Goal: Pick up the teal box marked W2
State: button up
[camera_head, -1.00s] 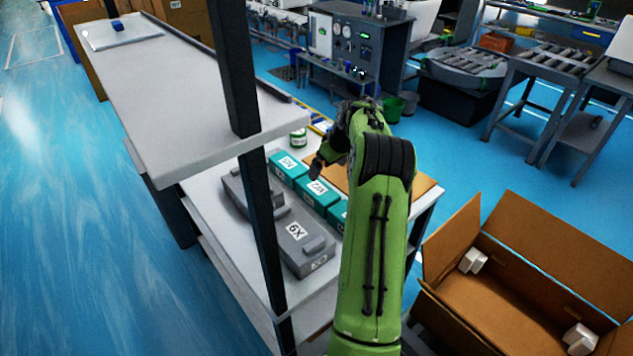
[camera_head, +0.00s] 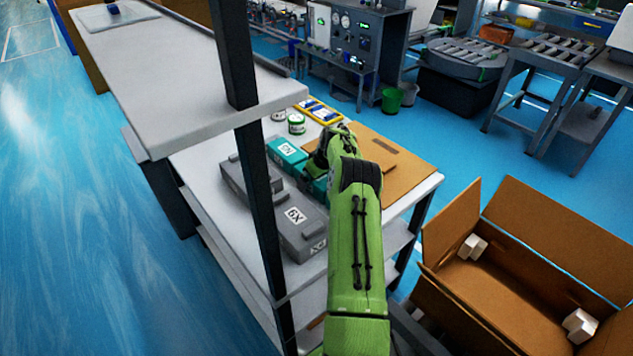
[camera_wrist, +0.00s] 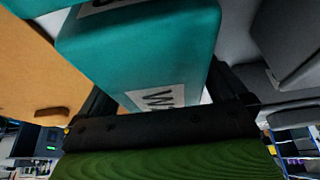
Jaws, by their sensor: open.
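A teal box with a white label starting with "W" (camera_wrist: 140,45) fills the wrist view; the rest of its label is hidden by my gripper. My open gripper (camera_wrist: 165,85) has one dark finger on each side of this box; I cannot tell whether they touch it. In the head view my gripper (camera_head: 318,160) is low over the teal row on the table and hides most of the middle of the row. Another teal box with a white label (camera_head: 287,150) stands just behind it, its marking hard to read.
Grey cases (camera_head: 290,228), one marked 6X, stand left of the teal row. A brown board (camera_head: 395,165) lies to its right. Small jars (camera_head: 296,123) and a yellow tray (camera_head: 320,112) are behind. A dark post (camera_head: 262,210) and raised shelf (camera_head: 150,70) stand at left.

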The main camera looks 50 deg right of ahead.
jog(key=c, duration=1.1)
jog(key=shift+r, duration=0.15)
jog(key=shift+c, duration=0.2)
